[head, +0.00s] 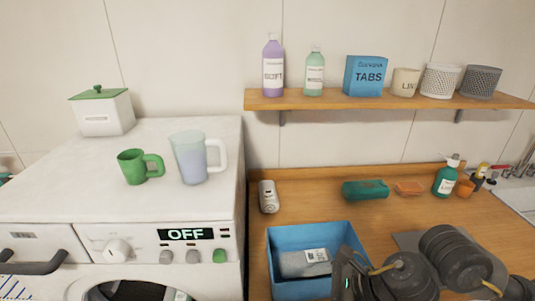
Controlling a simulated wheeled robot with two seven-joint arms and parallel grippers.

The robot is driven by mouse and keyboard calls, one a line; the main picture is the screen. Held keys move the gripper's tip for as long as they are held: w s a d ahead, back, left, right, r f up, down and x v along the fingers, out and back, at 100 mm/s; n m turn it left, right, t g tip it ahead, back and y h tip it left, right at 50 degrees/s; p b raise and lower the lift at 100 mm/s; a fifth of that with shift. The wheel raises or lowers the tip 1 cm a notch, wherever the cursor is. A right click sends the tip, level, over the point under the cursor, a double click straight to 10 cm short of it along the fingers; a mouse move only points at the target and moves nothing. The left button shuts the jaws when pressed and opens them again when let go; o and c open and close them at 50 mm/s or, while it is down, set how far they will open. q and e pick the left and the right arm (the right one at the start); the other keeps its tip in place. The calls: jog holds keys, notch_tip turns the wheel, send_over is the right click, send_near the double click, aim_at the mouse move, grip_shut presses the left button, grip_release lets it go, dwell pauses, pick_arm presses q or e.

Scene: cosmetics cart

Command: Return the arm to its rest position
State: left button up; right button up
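My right arm comes in from the lower right, dark grey with round joints. Its gripper (346,276) is at the bottom of the view, in front of the right side of a blue open bin (285,240). A grey item with a white label (300,263) lies in the bin, to the left of the gripper. I cannot tell whether the gripper touches the bin or whether its fingers are open or shut. My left gripper is not in view.
A white washer (80,190) at left bears a green mug (132,166), a pitcher (190,160) and a lidded box (102,115). On the wooden counter (310,200) are a grey can (268,197), a teal pack (365,190) and a pump bottle (446,180). A shelf (340,101) hangs above.

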jog(key=w+a+m+t+y, duration=0.15)
jog(key=a+m+t, duration=0.35)
jog(key=m, duration=1.1)
jog(key=d+f+m+t+h, duration=0.2)
jog(key=d+f+m+h, duration=0.6)
jog(key=m, duration=1)
jog(key=s+d+f+m+g+h, duration=0.2)
jog(key=s+d+f+m+g, duration=0.1)
jog(key=s+d+f+m, duration=0.45)
jog(key=s+d+f+m+g+h, duration=0.1)
jog(key=s+d+f+m+g, duration=0.35)
jog(key=s+m, duration=0.45)
notch_tip(320, 180, down, 28)
jog(key=s+n+b, duration=0.1)
jog(key=s+b, duration=0.1)
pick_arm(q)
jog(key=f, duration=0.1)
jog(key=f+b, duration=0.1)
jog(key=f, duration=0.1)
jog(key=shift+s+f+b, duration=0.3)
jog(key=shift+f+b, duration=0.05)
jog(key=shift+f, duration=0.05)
pick_arm(e)
jog(key=s+d+f+g, duration=0.1)
jog(key=s+d+f, duration=0.2)
jog(key=s+f, duration=1.3)
jog(key=shift+f+g, duration=0.35)
jog(key=shift+f, duration=0.5)
